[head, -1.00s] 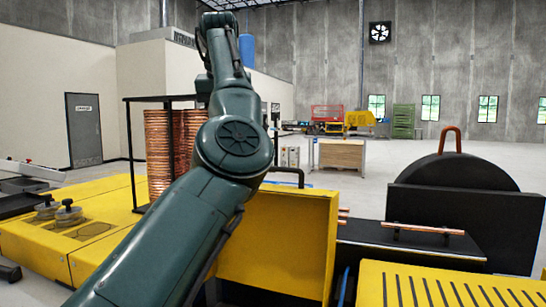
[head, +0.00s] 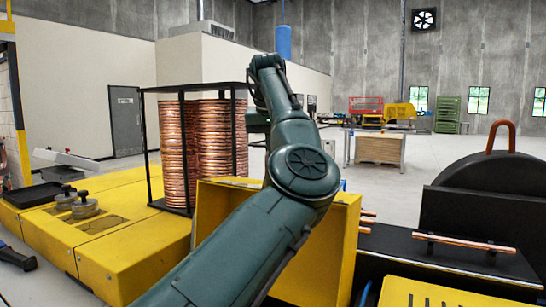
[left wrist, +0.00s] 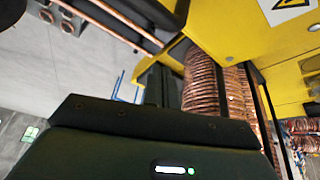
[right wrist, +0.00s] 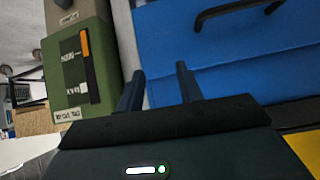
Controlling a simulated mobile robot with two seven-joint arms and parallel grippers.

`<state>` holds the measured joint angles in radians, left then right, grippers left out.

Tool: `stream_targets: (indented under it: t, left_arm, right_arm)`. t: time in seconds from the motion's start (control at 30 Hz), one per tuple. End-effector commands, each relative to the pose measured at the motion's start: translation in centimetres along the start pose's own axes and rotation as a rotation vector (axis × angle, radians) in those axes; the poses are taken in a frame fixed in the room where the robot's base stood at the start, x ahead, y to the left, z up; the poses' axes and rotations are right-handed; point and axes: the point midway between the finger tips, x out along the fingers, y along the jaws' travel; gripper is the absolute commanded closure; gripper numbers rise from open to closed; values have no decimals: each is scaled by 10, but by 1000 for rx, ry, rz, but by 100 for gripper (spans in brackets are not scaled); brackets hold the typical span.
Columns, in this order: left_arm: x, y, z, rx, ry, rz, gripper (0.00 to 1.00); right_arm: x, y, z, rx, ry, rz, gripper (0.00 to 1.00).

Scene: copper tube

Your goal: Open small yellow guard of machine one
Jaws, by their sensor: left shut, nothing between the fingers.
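A yellow box-shaped guard (head: 345,228) stands in the middle of the head view, on the machine with the copper tube. My left arm crosses in front of it and hides much of it, so I cannot tell how far open it is. In the left wrist view my left gripper (left wrist: 163,78) is shut and empty, with yellow panels (left wrist: 225,30) and copper coils near it. My right gripper (right wrist: 160,82) is open and empty, facing a blue panel (right wrist: 225,50) with a black handle (right wrist: 235,10).
A black frame with copper coils (head: 220,140) stands behind the yellow machine base (head: 120,255). A copper tube (head: 465,242) lies at the right, before a black disc housing (head: 490,175) with a copper-coloured handle. A slotted yellow cover (head: 400,292) is at lower right. Open floor lies beyond.

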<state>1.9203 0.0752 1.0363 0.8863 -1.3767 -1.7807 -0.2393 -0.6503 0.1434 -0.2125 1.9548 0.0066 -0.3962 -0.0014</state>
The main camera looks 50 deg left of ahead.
Motion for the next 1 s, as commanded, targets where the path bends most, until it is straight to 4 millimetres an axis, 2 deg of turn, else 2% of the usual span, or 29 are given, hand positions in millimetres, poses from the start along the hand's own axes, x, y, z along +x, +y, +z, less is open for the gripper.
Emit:
stream_targets:
  t: [0.03,0.23,0.43,0.87,1.0]
  left_arm:
    - [11,0,0,-1,-3,-1,100]
    - [2,1,21,0,2,2,100]
    - [-4,0,34,1,2,0,100]
    - [-4,0,38,2,1,0,100]
    - [-2,-1,41,-4,24,10,100]
  right_arm:
    - [-1,0,-1,-1,-1,0,64]
    - [0,0,0,0,0,0,64]
    - [-1,0,-1,-1,-1,0,64]
    - [0,0,0,-2,-4,-1,64]
    - [6,0,8,-1,-2,-1,64]
